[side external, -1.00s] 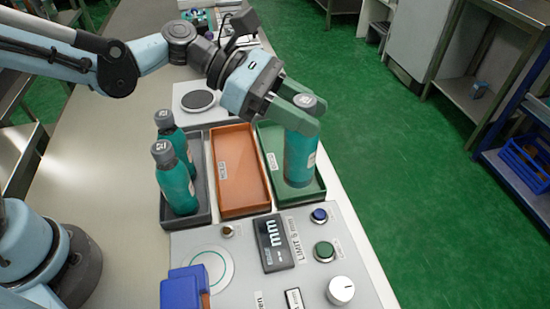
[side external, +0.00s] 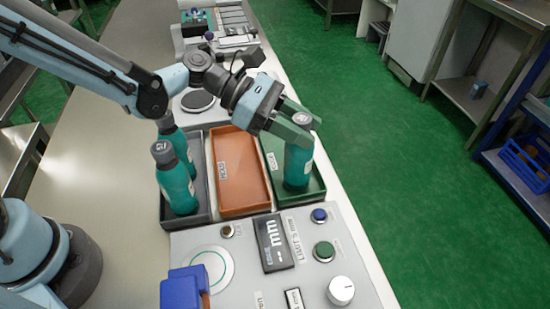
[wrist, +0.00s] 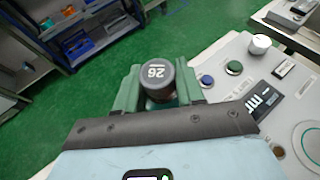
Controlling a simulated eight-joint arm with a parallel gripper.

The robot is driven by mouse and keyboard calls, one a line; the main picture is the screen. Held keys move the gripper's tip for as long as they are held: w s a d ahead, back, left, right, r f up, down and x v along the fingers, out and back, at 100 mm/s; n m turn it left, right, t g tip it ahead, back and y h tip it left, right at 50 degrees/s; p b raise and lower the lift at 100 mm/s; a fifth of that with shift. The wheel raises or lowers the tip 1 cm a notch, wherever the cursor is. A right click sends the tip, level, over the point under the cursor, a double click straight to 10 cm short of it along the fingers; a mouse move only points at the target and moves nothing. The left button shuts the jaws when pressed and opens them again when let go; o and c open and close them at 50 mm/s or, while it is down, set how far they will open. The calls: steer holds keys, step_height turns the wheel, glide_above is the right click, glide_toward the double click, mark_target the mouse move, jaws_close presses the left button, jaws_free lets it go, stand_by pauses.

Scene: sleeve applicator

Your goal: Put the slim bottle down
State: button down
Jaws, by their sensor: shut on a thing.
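The slim bottle (side external: 297,163) is teal with a grey cap and stands upright in the green tray (side external: 272,157), its base at or very near the tray floor; I cannot tell if it touches. My gripper (side external: 296,128) is shut on its upper part, just below the cap. In the wrist view the cap (wrist: 157,73), marked 26, shows between the two green fingers of my gripper (wrist: 158,95). The fingers and cap hide the bottle's body there.
Two more teal bottles (side external: 175,180) stand in the dark grey tray (side external: 203,208) at left. The orange tray (side external: 238,180) between is empty. A control panel (side external: 300,275) with knob and buttons is in front. The table's right edge is close beside the green tray.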

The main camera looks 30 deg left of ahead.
steer(key=shift+f, duration=0.1)
steer(key=c, duration=0.7)
jaws_free()
steer(key=shift+a+r, duration=0.25)
steer(key=shift+a, duration=0.05)
steer(key=v, duration=1.1)
steer(key=shift+s+a, duration=0.1)
steer(key=shift+a, duration=0.1)
